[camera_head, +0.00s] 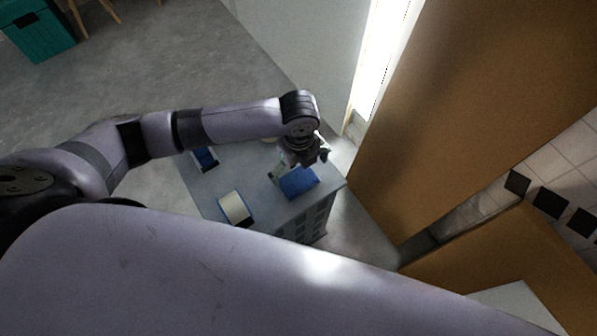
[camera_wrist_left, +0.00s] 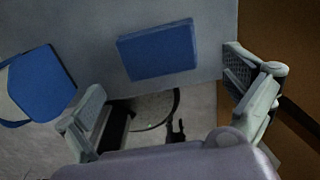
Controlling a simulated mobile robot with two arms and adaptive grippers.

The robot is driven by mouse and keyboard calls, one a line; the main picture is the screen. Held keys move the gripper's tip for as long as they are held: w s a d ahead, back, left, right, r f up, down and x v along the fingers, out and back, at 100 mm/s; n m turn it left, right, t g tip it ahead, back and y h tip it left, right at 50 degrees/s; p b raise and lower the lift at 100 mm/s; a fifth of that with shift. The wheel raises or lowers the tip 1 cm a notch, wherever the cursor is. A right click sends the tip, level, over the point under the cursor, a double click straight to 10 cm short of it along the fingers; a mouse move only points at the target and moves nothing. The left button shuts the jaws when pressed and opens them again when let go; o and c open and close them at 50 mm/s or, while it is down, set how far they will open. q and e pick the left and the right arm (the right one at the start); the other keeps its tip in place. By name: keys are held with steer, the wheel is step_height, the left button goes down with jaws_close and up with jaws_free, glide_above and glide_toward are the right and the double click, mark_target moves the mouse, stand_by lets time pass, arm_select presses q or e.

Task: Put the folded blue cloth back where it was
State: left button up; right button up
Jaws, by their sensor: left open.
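The folded blue cloth (camera_head: 299,183) lies flat near the right end of a grey cabinet top (camera_head: 262,162). In the left wrist view the cloth (camera_wrist_left: 157,50) is a plain blue rectangle near the cabinet's edge. My left gripper (camera_head: 306,160) is over the cabinet just beyond the cloth in the head view. In the left wrist view its two fingers (camera_wrist_left: 165,75) stand wide apart and empty, with the cloth showing between and beyond them. The height of the fingers above the cloth is hard to judge. My right gripper is not in view.
A cream and blue item (camera_head: 236,207) and another blue item (camera_head: 205,158) lie on the cabinet's left part. A tall brown panel (camera_head: 455,100) stands close on the right. A teal box (camera_head: 38,36) is far left. My large arm link covers the foreground.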

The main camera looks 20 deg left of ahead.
mark_target(299, 178)
arm_select(q)
step_height(299, 178, up, 7)
steer(key=shift+f, duration=0.15)
steer(key=shift+w, duration=0.1)
stand_by(0.4)
